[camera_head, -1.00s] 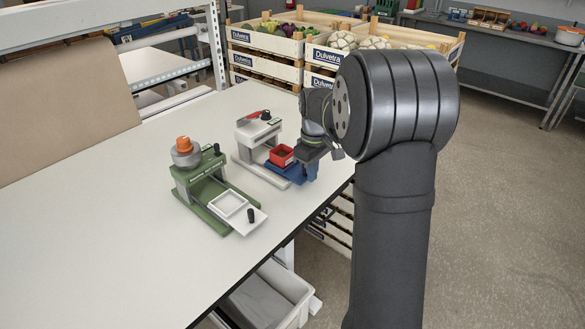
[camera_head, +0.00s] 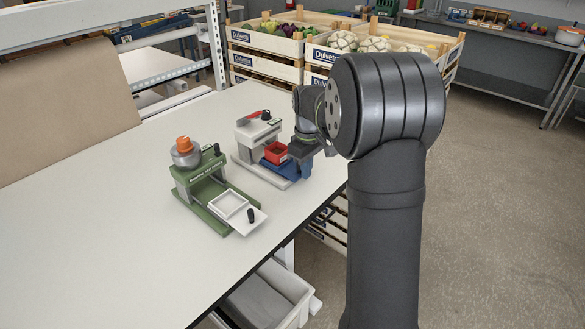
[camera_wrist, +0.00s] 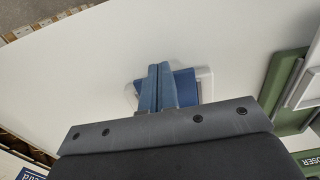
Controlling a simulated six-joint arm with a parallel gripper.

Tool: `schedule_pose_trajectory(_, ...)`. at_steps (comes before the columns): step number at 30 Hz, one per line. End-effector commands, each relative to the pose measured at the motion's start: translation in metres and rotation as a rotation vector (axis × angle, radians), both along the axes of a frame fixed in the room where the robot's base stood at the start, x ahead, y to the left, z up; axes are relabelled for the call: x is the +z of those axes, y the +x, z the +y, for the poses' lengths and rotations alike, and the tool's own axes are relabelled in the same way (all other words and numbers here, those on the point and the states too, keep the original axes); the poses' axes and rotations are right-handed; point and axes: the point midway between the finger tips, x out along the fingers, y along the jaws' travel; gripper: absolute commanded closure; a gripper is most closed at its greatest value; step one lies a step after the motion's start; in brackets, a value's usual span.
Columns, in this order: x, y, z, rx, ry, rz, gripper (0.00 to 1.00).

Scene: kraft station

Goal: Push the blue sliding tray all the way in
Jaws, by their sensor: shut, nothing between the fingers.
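The blue sliding tray (camera_head: 268,165) belongs to the white-and-grey station (camera_head: 247,143) at the back right of the table. A red open box (camera_head: 276,151) sits on the tray. My gripper (camera_head: 293,170) is low at the tray's outer, right-hand end, partly hidden by my wrist. In the wrist view, my gripper's blue fingers (camera_wrist: 159,72) are shut together with nothing between them. Part of the blue tray (camera_wrist: 184,84) shows beside them over the white base (camera_wrist: 206,80). The exact contact between fingertips and tray is hidden.
A green station (camera_head: 200,178) with an orange-knobbed pot (camera_head: 185,150) and a white tray (camera_head: 240,214) pulled out stands in front left. The table's right edge is close to my gripper. Produce crates (camera_head: 265,42) stand behind. The table's left side is clear.

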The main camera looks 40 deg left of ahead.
Motion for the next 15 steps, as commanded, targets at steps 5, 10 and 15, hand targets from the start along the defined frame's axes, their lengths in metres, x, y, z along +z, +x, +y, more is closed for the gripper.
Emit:
schedule_pose_trajectory(5, 0.000, 0.000, 0.006, 0.000, 0.001, -0.001, 1.00)
schedule_pose_trajectory(10, 0.000, 0.000, 0.013, 0.000, 0.001, 0.000, 1.00)
schedule_pose_trajectory(15, 0.000, 0.000, 0.018, 0.001, 0.000, 0.000, 1.00)
